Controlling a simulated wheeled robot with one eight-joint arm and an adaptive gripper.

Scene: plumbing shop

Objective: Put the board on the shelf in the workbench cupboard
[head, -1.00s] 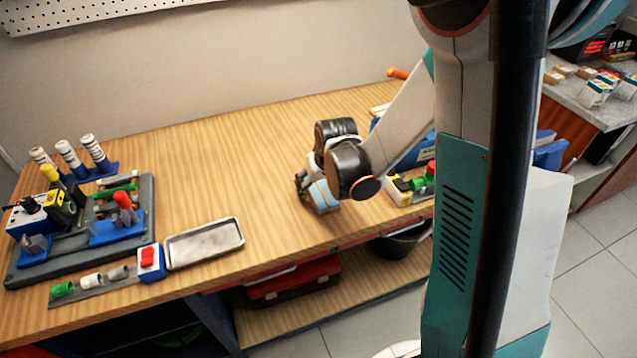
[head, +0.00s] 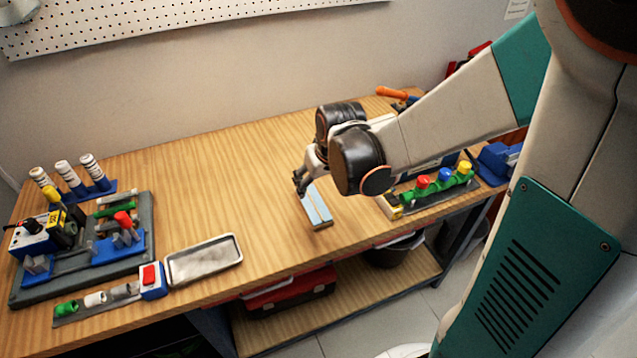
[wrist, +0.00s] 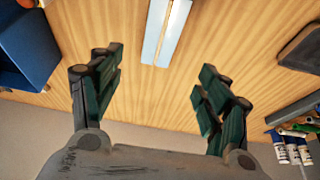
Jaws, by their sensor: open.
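A narrow, pale blue and white board (head: 317,210) lies on the wooden workbench, pointing towards the front edge. In the wrist view the board (wrist: 165,32) lies beyond the fingertips, in line with the gap between them. My gripper (head: 301,185) is at the board's rear end; its fingers (wrist: 158,72) are spread with nothing between them. Whether they touch the board cannot be told. Below the bench top, the wooden lower shelf (head: 375,284) is partly visible. Dark blue panels (head: 212,330) stand to its left; the cupboard's inside is mostly hidden.
A grey fixture plate (head: 30,292) with coloured parts stands at the left, near a metal tray (head: 204,277). A rail with coloured knobs (head: 425,204) is at the right. A red toolbox (head: 290,293) and black bucket (head: 392,250) occupy the lower shelf area.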

